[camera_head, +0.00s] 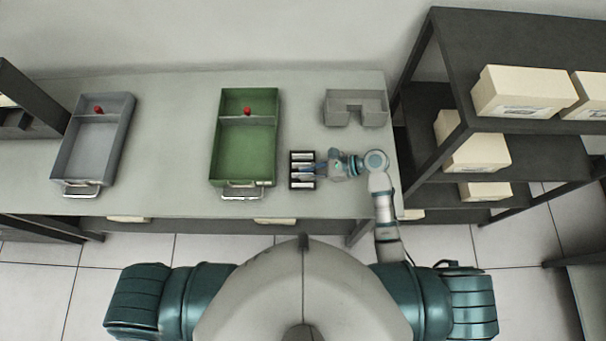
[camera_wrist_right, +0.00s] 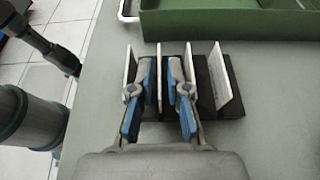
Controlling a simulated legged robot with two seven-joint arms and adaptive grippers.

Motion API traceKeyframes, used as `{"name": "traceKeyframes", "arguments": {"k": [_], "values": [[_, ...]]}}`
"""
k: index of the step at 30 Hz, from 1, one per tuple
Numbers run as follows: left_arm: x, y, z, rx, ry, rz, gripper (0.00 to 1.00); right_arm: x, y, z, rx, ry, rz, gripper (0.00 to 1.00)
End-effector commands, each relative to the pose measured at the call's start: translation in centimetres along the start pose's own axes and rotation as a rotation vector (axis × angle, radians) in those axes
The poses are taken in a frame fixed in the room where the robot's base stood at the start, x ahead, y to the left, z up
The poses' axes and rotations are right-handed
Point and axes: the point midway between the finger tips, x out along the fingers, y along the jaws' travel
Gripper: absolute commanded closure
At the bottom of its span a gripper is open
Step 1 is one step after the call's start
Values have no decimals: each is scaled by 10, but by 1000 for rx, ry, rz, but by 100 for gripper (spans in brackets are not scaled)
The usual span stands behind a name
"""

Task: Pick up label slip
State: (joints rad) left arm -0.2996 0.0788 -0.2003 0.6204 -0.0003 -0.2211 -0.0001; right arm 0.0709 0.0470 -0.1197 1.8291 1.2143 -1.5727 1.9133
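The label slips (camera_wrist_right: 222,80) are thin white plates standing on edge in a small black rack (camera_wrist_right: 237,106). In the head view the rack (camera_head: 293,183) lies on the table just right of the green tray. My right gripper (camera_wrist_right: 164,72) reaches down over the rack with its two blue-padded fingers. One slip (camera_wrist_right: 160,62) stands between the fingers, with a small gap showing beside it, so the gripper looks open around it. Other slips stand outside the fingers on both sides. In the head view the right gripper (camera_head: 312,170) comes in from the right. My left gripper is out of view.
A green tray (camera_head: 246,160) and a grey tray (camera_head: 87,155), each with a red object in its back section, stand left of the rack. A grey U-shaped bin (camera_head: 340,116) stands behind. A dark shelf (camera_head: 440,65) with cream boxes (camera_head: 523,92) is at right.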

Motion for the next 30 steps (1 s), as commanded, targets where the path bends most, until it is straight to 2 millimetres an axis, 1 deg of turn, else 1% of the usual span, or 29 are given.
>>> {"name": "traceKeyframes", "arguments": {"k": [1, 4, 11, 12, 13, 25, 30], "values": [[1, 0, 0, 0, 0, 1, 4, 7, 0, 0, 1, -2, 0, 84], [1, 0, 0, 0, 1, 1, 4, 14, 0, 0, 0, 0, -1, 84], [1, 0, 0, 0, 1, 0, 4, 16, 0, 0, 0, 0, -1, 84], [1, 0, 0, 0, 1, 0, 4, 16, 0, 0, 0, 1, -1, 94], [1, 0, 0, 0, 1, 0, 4, 16, 0, 0, 0, 1, -1, 100], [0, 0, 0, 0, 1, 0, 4, 15, 0, 0, 0, 1, -1, 100], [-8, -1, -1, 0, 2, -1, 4, 15, 0, 6, 1, 1, -1, 100]]}}
